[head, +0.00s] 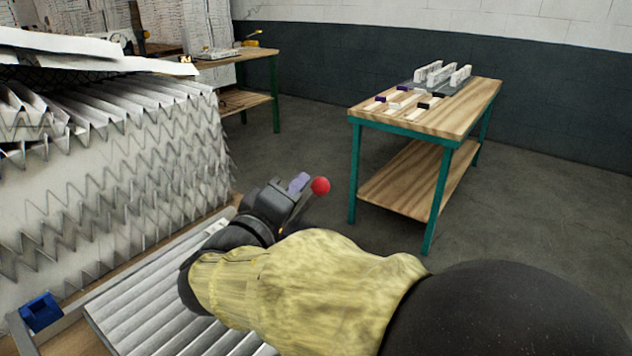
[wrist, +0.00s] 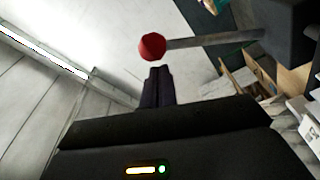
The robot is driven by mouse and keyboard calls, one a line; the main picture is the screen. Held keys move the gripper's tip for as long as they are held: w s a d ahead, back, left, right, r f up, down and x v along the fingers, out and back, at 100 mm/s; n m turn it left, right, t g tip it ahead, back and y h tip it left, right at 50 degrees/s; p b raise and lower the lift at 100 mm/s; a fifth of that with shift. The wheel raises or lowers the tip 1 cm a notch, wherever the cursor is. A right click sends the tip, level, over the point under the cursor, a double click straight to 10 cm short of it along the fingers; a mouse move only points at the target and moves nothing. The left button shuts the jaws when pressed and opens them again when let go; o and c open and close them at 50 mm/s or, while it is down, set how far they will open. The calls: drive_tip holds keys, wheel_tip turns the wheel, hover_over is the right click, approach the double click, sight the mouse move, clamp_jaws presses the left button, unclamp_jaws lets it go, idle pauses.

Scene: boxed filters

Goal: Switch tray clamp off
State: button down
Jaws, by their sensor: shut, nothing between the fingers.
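A red ball knob (head: 320,186) on a grey metal lever stands beside my gripper in the head view. In the wrist view the red knob (wrist: 152,47) is at the top centre, its rod running right to a dark block (wrist: 290,30). My gripper (head: 301,179) has its fingers together and empty, just left of the knob. In the wrist view the fingertips (wrist: 157,70) lie just below the knob; I cannot tell whether they touch it. The lever's base is hidden behind my gripper and arm in the head view.
A ribbed grey panel (head: 150,310) lies under my arm, with a blue block (head: 41,311) at its left. A large stack of pleated filters (head: 110,170) rises on the left. A wooden table (head: 455,118) with small parts stands at back right. Bare floor (head: 300,130) lies between.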

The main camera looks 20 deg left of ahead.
drive_tip(key=s+a, duration=0.4)
drive_tip(key=s, duration=0.7)
drive_tip(key=shift+a+r, duration=0.2)
drive_tip(key=shift+a, duration=0.1)
